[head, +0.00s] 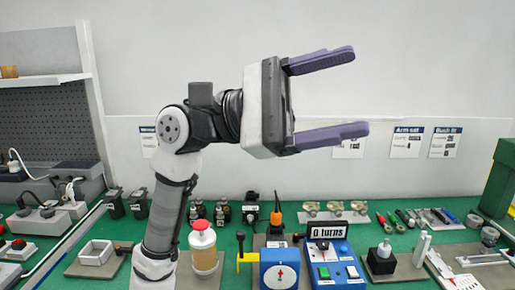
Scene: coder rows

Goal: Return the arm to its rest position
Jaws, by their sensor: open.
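My gripper (335,98) is raised high in front of the pale wall, well above the bench. Its two purple fingers are spread wide apart and point to the right. Nothing is between them. My white and black arm (172,180) rises from the bottom left of the picture and bends right at the elbow. My gripper touches nothing that I can see.
The green bench (432,240) below carries a blue box with a "0 turns" display (333,262), a blue dial box (280,272), a red-capped jar (204,250) and a black block (381,262). A grey pegboard (45,125) stands at left. The air around my gripper is clear.

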